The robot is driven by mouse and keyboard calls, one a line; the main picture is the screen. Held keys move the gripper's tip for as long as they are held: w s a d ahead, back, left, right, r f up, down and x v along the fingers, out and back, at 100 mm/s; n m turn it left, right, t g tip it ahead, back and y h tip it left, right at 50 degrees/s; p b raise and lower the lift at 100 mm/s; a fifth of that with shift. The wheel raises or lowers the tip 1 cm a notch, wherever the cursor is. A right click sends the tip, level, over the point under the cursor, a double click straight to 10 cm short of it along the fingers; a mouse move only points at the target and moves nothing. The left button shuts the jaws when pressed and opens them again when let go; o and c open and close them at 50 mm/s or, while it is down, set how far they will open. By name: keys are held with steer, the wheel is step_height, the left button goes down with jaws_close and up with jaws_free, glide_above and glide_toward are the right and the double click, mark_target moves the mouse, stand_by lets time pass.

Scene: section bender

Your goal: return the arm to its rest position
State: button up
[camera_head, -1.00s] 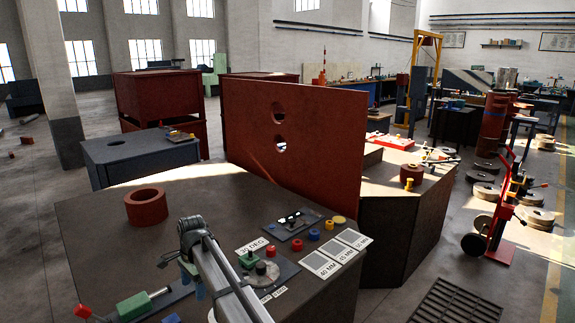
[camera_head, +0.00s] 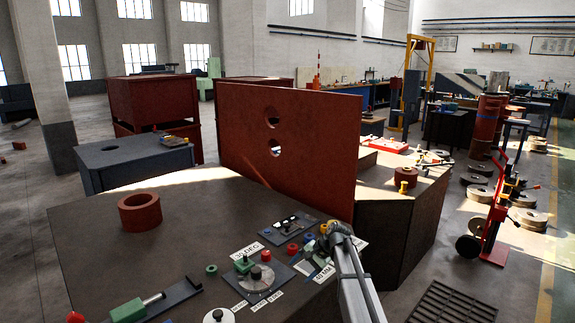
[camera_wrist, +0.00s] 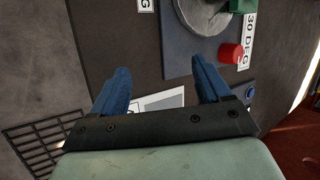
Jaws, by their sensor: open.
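My arm enters the head view from the bottom right, and its end (camera_head: 338,238) is over the right part of the dark bench top (camera_head: 190,235), above the white-and-grey cards. In the wrist view my gripper (camera_wrist: 160,78) shows two blue fingers set wide apart, open, with nothing between them. A card shows beyond the fingers, partly covered by the gripper body. The dial plate (camera_wrist: 182,50), with its round dial, green block and red knob (camera_wrist: 231,53), lies at the top of that view, beyond the right finger.
A tall red plate (camera_head: 285,150) rises behind the bench. A floor grate (camera_head: 455,303) and a red hand truck (camera_head: 492,225) are at the right.

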steer(key=d+f+t+y, duration=0.1)
steer(key=d+f+t, duration=0.15)
steer(key=d, duration=1.25)
steer(key=s+d+f, duration=0.3)
steer(key=s+f, duration=0.3)
steer(key=f, duration=0.4)
steer(key=s+a+f+n+g+h, duration=0.1)
steer(key=s+a+f+g+h, duration=0.15)
steer(key=s+f, duration=0.85)
steer(key=s+a+f+n+g+h, duration=0.1)
steer(key=s+a+f+n+g, duration=0.2)
steer(key=s+f, duration=0.85)
steer(key=s+f+n+g+h, duration=0.1)
steer(key=s+g+h, duration=0.1)
steer(key=s, duration=1.3)
steer(key=s+a+f+n+g+h, duration=0.1)
steer(key=s+f+g+h, duration=0.1)
steer(key=s, duration=1.4)
steer(key=shift+s+f+n+g, duration=0.25)
steer(key=shift+f+n+g, duration=0.05)
steer(key=shift+g, duration=0.3)
